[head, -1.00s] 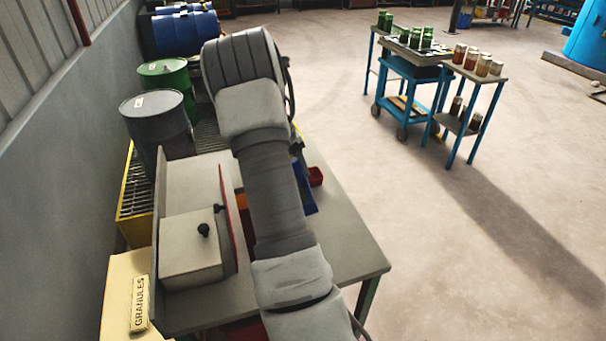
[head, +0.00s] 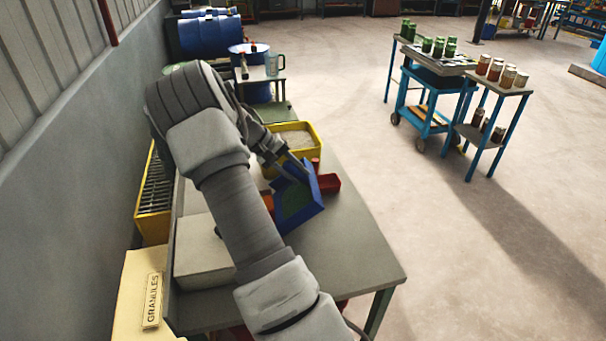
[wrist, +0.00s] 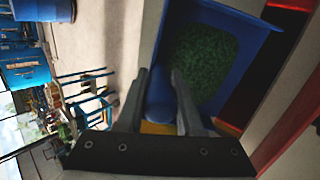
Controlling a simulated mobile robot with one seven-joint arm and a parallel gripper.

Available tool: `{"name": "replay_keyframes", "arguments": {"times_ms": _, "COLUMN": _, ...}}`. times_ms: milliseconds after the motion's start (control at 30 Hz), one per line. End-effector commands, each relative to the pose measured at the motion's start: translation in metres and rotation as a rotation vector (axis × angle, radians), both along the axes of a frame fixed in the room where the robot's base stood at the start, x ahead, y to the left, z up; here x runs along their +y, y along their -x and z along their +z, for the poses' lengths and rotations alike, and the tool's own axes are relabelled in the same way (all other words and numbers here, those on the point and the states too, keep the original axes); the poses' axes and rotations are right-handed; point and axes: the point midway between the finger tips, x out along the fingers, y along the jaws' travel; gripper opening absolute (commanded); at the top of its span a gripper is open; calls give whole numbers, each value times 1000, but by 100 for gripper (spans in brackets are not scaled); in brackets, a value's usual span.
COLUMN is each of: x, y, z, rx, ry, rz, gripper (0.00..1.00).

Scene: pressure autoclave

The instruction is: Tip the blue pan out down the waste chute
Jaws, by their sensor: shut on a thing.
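I cannot make out a waste chute for certain. A grey box (head: 200,250) on the bench is partly hidden by my arm.
A yellow tray (head: 316,130) of pale material sits behind the pan. A red bin (head: 329,183) is just right of it. A box labelled GRANULES (head: 152,300) is at the lower left. The bench's front right (head: 355,255) is clear. Trolleys (head: 425,110) stand apart on the floor.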

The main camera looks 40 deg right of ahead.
Motion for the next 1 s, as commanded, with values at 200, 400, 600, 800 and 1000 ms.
{"name": "replay_keyframes", "arguments": {"times_ms": 200, "x": 11, "y": -8, "z": 2, "rx": 48, "ry": 66, "rz": 2, "gripper": 0}}
{"name": "replay_keyframes", "arguments": {"times_ms": 400, "x": 21, "y": -15, "z": 2, "rx": 90, "ry": 124, "rz": 2, "gripper": 0}}
{"name": "replay_keyframes", "arguments": {"times_ms": 600, "x": 29, "y": -21, "z": 2, "rx": 127, "ry": 177, "rz": 2, "gripper": 0}}
{"name": "replay_keyframes", "arguments": {"times_ms": 800, "x": 28, "y": -20, "z": 3, "rx": 123, "ry": 172, "rz": 0, "gripper": 0}}
{"name": "replay_keyframes", "arguments": {"times_ms": 1000, "x": 36, "y": -26, "z": 3, "rx": 120, "ry": 167, "rz": 15, "gripper": 0}}
